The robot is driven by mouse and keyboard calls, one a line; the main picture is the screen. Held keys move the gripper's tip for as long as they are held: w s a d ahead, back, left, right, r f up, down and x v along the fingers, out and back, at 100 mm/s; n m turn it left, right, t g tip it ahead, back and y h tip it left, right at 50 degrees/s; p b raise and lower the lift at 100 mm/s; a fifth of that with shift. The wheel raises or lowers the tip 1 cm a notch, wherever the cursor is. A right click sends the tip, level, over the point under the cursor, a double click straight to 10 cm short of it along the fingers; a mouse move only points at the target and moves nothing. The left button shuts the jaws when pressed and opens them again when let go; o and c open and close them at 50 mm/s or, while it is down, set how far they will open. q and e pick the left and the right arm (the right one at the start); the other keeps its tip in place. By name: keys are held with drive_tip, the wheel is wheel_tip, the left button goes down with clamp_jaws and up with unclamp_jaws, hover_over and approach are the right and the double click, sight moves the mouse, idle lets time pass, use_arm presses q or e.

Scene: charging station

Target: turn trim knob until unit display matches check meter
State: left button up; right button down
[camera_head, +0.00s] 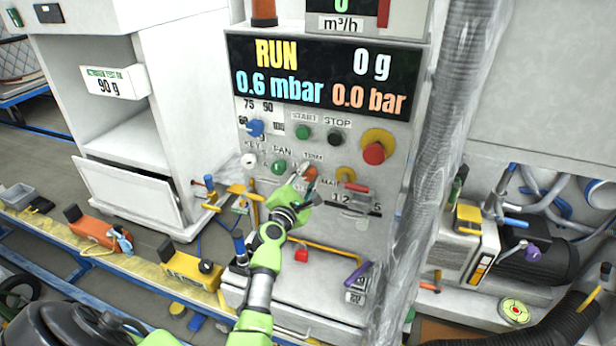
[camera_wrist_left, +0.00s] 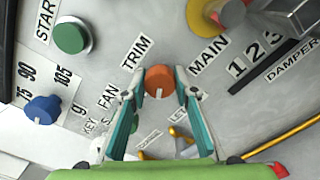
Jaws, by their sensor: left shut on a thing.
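The orange trim knob (camera_head: 311,173) sits on the grey control panel below the display. In the left wrist view the knob (camera_wrist_left: 159,80) lies under the TRIM label, between the two teal fingers of my left gripper (camera_wrist_left: 160,93). My left gripper (camera_head: 298,193) is shut on the knob. The unit display (camera_head: 322,78) reads RUN, 0 g, 0.6 mbar and 0.0 bar. A second display (camera_head: 343,5), marked m³/h and cut off at the top, shows a green 0. I cannot tell which thing is the check meter. My right gripper is not in view.
A blue selector (camera_head: 254,128), a green START button (camera_head: 303,132), a black STOP button (camera_head: 336,137) and a red emergency button (camera_head: 374,153) surround the knob. A damper slot (camera_head: 358,202) is to its lower right. A grey duct (camera_head: 460,90) runs down the panel's right.

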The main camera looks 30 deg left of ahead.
use_arm(q)
drive_tip(key=o, duration=1.1)
drive_tip(key=shift+s, duration=0.1)
drive_tip(key=v, duration=1.1)
drive_tip(key=shift+s+d, duration=0.2)
drive_tip(key=shift+s, duration=0.15)
